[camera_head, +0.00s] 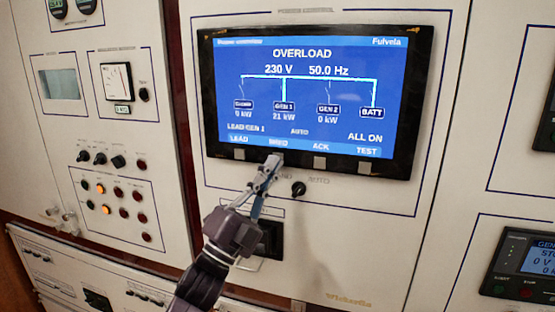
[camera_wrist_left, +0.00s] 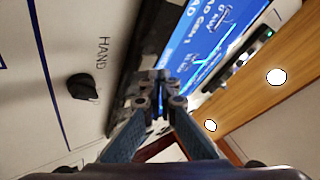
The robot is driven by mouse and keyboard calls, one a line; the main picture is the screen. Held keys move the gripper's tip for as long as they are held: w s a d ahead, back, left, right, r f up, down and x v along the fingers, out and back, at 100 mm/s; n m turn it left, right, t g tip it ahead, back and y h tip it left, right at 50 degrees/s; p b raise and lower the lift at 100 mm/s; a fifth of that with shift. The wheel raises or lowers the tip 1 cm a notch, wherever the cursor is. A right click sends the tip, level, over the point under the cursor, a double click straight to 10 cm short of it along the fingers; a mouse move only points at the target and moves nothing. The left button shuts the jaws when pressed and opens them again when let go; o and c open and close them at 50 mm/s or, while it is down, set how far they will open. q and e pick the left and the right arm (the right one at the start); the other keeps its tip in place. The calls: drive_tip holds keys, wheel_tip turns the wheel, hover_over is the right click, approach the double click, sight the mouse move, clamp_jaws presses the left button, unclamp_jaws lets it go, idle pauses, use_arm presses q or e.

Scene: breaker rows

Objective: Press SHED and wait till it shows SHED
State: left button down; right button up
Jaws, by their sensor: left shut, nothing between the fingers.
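The panel screen (camera_head: 310,90) is lit blue and reads OVERLOAD at the top, with 230 V, 50.0 Hz, LEAD GEN 1, AUTO and ALL ON. Its bottom row of labels reads LEAD, SHED, ACK and TEST, with square buttons below. My left gripper (camera_head: 272,163) is shut and empty, its fingertips at the SHED button, which they cover. I cannot tell whether they touch it. In the left wrist view the shut fingertips (camera_wrist_left: 160,80) are in front of the dark bezel, with part of the blue screen (camera_wrist_left: 200,55) beyond. My right gripper is not in view.
A black knob (camera_head: 298,188) sits just right of my left gripper, near HAND and AUTO labels; a knob also shows in the left wrist view (camera_wrist_left: 82,87). A dark switch (camera_head: 270,239) is below. Small knobs and lamps (camera_head: 108,189) fill the left panel.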

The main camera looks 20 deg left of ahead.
use_arm(q)
drive_tip(key=shift+w, duration=0.35)
drive_tip(key=shift+w, duration=0.4)
idle(0.6)
drive_tip(key=shift+s, duration=0.85)
drive_tip(key=shift+s+a, duration=0.1)
drive_tip(key=shift+s, duration=2.35)
